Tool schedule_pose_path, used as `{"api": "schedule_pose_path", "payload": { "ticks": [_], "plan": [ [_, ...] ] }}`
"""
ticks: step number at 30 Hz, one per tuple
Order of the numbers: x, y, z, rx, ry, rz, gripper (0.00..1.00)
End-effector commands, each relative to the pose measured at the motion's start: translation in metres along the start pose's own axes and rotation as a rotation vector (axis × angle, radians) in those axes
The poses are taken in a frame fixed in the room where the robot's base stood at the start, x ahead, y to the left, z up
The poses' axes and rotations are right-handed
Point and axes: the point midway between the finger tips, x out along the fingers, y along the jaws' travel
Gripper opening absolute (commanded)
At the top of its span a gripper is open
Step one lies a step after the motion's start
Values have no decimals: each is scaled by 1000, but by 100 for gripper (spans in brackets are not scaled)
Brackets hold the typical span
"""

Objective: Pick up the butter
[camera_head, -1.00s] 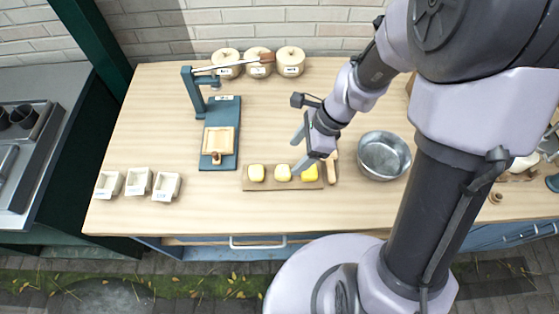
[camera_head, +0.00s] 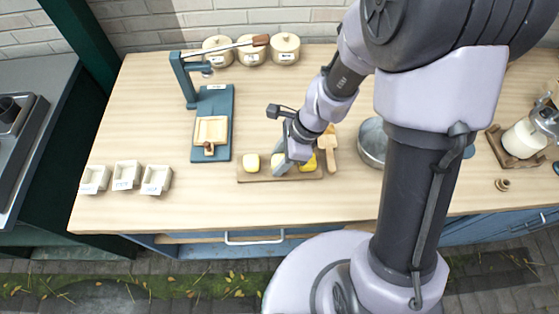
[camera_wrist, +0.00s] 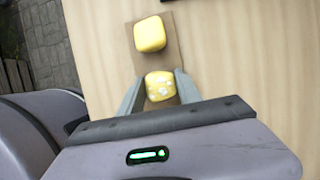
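Three yellow butter pieces lie in a row on a brown wooden board (camera_head: 243,177). The left piece (camera_head: 251,163) is in plain view. The middle piece (camera_head: 276,159) is partly hidden by my gripper (camera_head: 286,163). The right piece (camera_head: 308,163) is brighter yellow and partly covered by my gripper. In the wrist view, a pale-spotted butter piece (camera_wrist: 160,86) lies between the two fingers of my gripper (camera_wrist: 159,88), which are apart with narrow gaps beside it. Another plain yellow piece (camera_wrist: 150,35) lies beyond the fingertips.
A wooden paddle (camera_head: 327,148) lies at the board's right end, beside a metal bowl (camera_head: 372,143). A blue press stand (camera_head: 213,105) is behind left. Three small white boxes (camera_head: 126,175) stand at the left; lidded jars (camera_head: 251,49) stand behind. A glass jar (camera_head: 523,139) is far right.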

Motion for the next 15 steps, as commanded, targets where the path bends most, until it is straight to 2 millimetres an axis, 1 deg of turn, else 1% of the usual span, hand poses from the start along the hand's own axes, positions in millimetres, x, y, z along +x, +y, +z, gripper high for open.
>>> {"api": "schedule_pose_path", "payload": {
  "ticks": [1,2,3,10,13,15],
  "plan": [
    [0,0,0,0,0,0,7],
    [0,0,0,0,0,0,2],
    [0,0,0,0,0,0,0],
    [-2,0,1,0,0,0,0],
    [-10,0,4,0,0,-1,0],
    [-20,0,8,0,-1,-2,0]
  ]
}}
